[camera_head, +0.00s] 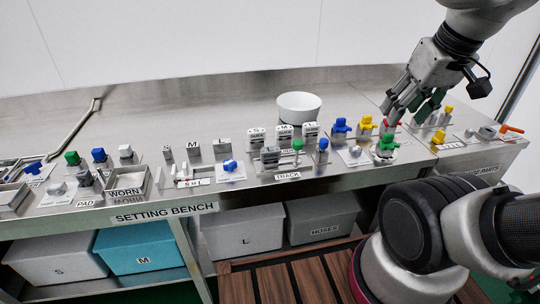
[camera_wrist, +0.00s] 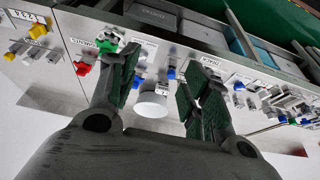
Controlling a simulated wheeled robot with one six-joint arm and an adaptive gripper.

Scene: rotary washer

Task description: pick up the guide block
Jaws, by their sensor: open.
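I cannot make out the guide blocks clearly in the wrist view.
The white bowl (camera_head: 299,106) stands behind the guide blocks. A track fixture (camera_head: 285,158) lies in front of them. Blue and yellow knobbed fittings stand between the blocks and my gripper. The tray marked WORN (camera_head: 127,181) is at the left.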

